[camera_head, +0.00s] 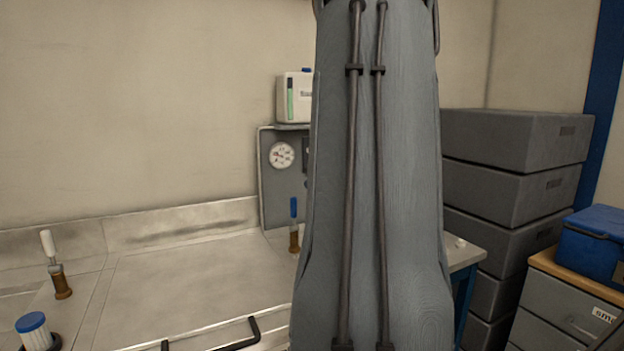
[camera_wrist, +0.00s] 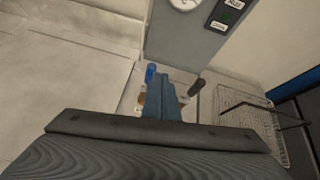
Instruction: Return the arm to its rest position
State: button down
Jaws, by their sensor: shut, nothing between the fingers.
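My gripper (camera_wrist: 168,85) shows in the wrist view with its blue fingers together and nothing between them. It points toward the foot of the grey meter panel (camera_wrist: 178,42), between a blue-handled valve (camera_wrist: 150,74) and a dark-handled one (camera_wrist: 196,88). I cannot tell how far the fingertips are from these. In the head view my raised arm fills the middle and hides part of the panel (camera_head: 270,190); the gripper is not visible there.
The panel carries a round gauge (camera_head: 282,154). A blue-handled valve (camera_head: 294,225) stands close left of my arm. A wire basket (camera_wrist: 250,120) lies at the right in the wrist view. Grey crates (camera_head: 515,135) are stacked at right. The metal bench top (camera_head: 190,280) is mostly clear.

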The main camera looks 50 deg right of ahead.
jog(key=shift+s+r, duration=0.15)
jog(key=shift+r, duration=0.5)
jog(key=shift+a, duration=0.15)
jog(key=w+a+f+n+g+y, duration=0.15)
jog(key=a+f+n, duration=0.3)
jog(key=a, duration=0.55)
jog(key=w+a+f+n+g+y, duration=0.1)
jog(key=a+f+n+y, duration=0.15)
jog(key=a+n, duration=0.55)
jog(key=w+a+f+n+g+y, duration=0.1)
jog(key=a+f+n, duration=0.35)
jog(key=a, duration=0.65)
jog(key=s+a+f+n+g, duration=0.3)
jog(key=s+a+f+n, duration=0.2)
jog(key=s+a+n, duration=0.4)
jog(key=s+a+f+n+g, duration=0.3)
jog(key=s+a+f+n, duration=0.2)
jog(key=s+a+n, duration=0.4)
jog(key=a+n, duration=0.4)
jog(key=a, duration=0.1)
jog(key=shift+h, duration=0.3)
